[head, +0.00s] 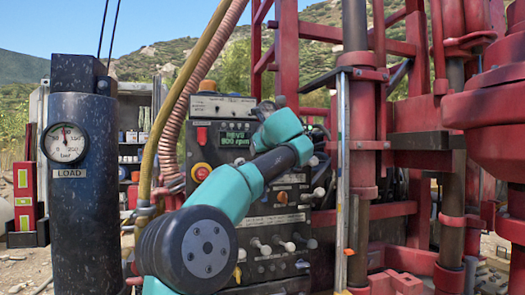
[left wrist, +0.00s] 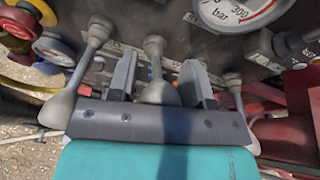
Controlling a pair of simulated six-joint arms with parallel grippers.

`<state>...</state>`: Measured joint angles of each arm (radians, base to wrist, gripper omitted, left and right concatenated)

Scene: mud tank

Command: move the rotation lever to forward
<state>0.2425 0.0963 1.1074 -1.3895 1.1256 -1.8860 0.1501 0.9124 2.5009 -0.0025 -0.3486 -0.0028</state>
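The control panel (head: 230,180) stands in the middle of the head view, with several pale-knobbed levers. Its small green display (head: 236,138) seems to read "REVS" over "800 rpm". My left arm crosses in front of the panel, and its gripper is mostly hidden there. In the left wrist view my left gripper (left wrist: 158,82) is open, with its two grey fingers apart. A lever with a grey bulb knob (left wrist: 160,94) stands between the fingers, with no clear contact. No readable label shows whether this is the rotation lever. My right gripper is not in view.
Another lever (left wrist: 57,106) stands close left of the gripper and one (left wrist: 233,82) close right. A pressure gauge (left wrist: 238,10) sits above. In the head view, a red emergency button (head: 201,171), hoses (head: 178,95) and red rig frame (head: 400,210) surround the panel.

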